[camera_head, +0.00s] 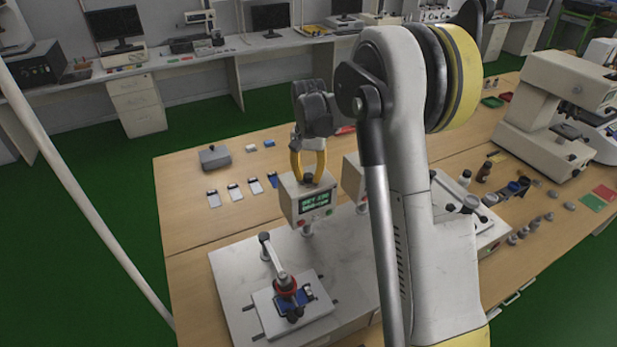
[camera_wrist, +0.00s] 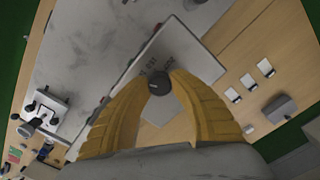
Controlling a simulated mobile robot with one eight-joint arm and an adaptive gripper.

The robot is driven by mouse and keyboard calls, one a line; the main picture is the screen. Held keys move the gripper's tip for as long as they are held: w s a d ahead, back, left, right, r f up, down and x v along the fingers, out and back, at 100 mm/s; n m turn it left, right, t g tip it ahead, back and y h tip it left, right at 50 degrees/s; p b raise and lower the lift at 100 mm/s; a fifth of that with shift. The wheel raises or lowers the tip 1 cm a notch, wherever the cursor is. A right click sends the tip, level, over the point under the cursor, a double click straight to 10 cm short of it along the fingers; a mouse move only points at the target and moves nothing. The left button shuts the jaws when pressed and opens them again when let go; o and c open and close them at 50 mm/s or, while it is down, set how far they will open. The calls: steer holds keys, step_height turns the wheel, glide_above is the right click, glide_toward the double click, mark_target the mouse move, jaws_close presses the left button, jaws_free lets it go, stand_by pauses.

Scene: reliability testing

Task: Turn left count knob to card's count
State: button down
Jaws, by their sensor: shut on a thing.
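The left count knob (camera_head: 308,178) is a small dark knob on top of a white box (camera_head: 288,207) with a lit green display (camera_head: 314,203), whose small text I cannot read surely. My gripper (camera_head: 308,174) comes down from above with its yellow fingers closed around the knob. In the wrist view the knob (camera_wrist: 159,84) sits between the two fingertips (camera_wrist: 160,79). Several small white and dark cards (camera_head: 235,192) lie in a row on the table left of the box. I cannot read a count on any of them.
A second white box (camera_head: 352,178) stands to the right, partly hidden by my arm. A test fixture with a lever arm (camera_head: 278,264) stands on the pale base plate (camera_head: 232,277). A grey box (camera_head: 214,157) lies behind the cards.

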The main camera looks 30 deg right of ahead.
mark_target(308, 175)
stand_by(0.4)
steer(key=c, duration=1.1)
jaws_free()
steer(key=shift+r, duration=0.1)
step_height(308, 175, up, 12)
steer(key=s+a+f+n+t+b, duration=0.2)
steer(key=s+a+b, duration=0.2)
steer(key=s+b, duration=0.15)
steer(key=s+a+f+n+t+b, duration=0.1)
steer(key=s+a+f+b, duration=0.1)
steer(key=s+a+b, duration=0.35)
steer(key=s+a+f+n+t+b, duration=0.1)
steer(key=s+f+n+t+b, duration=0.1)
steer(key=s+f, duration=0.5)
steer(key=s+a+f+n+t+b, duration=0.2)
steer(key=s+f+b, duration=0.3)
steer(key=s, duration=0.3)
steer(key=shift+s+f+n, duration=0.3)
steer(key=shift+s+f, duration=0.05)
steer(key=shift+f, duration=0.5)
